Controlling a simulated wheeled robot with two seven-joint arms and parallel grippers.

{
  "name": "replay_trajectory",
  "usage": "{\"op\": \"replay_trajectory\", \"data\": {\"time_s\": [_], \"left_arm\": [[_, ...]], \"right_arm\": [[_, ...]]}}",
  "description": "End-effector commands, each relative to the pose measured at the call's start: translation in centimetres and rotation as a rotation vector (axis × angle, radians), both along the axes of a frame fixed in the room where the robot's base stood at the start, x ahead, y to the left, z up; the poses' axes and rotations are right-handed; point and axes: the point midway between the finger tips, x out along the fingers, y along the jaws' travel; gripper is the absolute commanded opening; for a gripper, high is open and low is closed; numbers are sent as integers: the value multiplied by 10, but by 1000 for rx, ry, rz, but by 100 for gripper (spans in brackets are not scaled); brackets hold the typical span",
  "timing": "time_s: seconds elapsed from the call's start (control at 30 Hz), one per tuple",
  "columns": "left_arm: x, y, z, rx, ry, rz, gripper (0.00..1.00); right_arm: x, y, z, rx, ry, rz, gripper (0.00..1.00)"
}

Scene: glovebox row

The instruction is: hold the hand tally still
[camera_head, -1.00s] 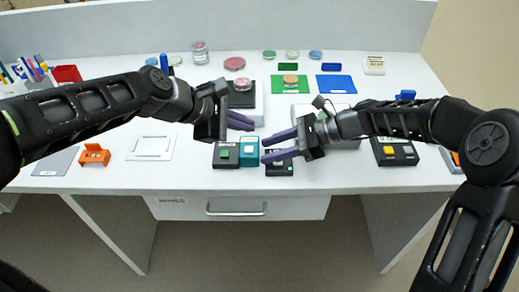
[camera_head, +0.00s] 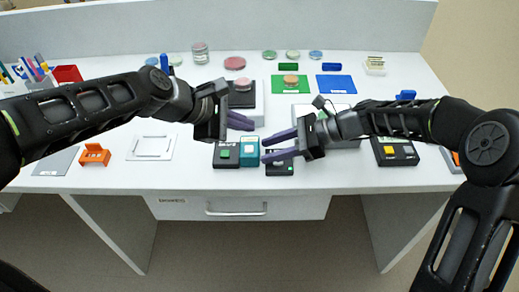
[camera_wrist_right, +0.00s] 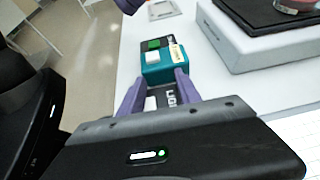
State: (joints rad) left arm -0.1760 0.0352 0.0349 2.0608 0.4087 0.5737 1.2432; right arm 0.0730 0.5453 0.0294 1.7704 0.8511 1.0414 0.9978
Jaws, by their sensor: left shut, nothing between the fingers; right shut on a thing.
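The hand tally, which I take to be the teal box with a white button (camera_head: 249,154), stands on the white bench near its front edge. My right gripper (camera_head: 263,149) reaches it from the right and is shut on it, with purple fingertips on either side. The right wrist view shows the teal tally (camera_wrist_right: 163,70) between the fingertips (camera_wrist_right: 158,85). My left gripper (camera_head: 252,122) is shut and empty, just behind and above the tally.
A black box with a green button (camera_head: 225,155) stands close to the tally's left. Another black box (camera_head: 281,166) lies under my right fingers. Behind are a pale block with a dark top (camera_head: 242,100) and a green mat (camera_head: 282,85). A white frame (camera_head: 151,148) lies left.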

Motion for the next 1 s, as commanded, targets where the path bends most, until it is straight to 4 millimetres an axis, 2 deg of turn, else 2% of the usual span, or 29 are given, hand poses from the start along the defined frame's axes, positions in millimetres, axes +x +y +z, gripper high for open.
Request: {"op": "replay_trajectory", "data": {"time_s": [0.03, 0.17, 0.4, 0.5, 0.83, 1.0], "left_arm": [[0, 0, -3, 0, 0, 0, 0], [0, -2, 0, 0, -1, -2, 0], [-1, -22, 33, -1, -5, -4, 0], [-2, -26, 40, -1, -1, -1, 0], [-2, -26, 39, 0, 1, 1, 0], [-2, -26, 32, -1, 1, 0, 0]], "right_arm": [[-8, 18, -10, 1, 17, 23, 17], [-8, 18, -10, 1, 17, 23, 17], [-8, 18, -10, 1, 16, 22, 17], [-8, 18, -10, 1, 17, 22, 17], [-8, 18, -10, 1, 17, 22, 17], [-8, 18, -10, 1, 17, 22, 17]]}}
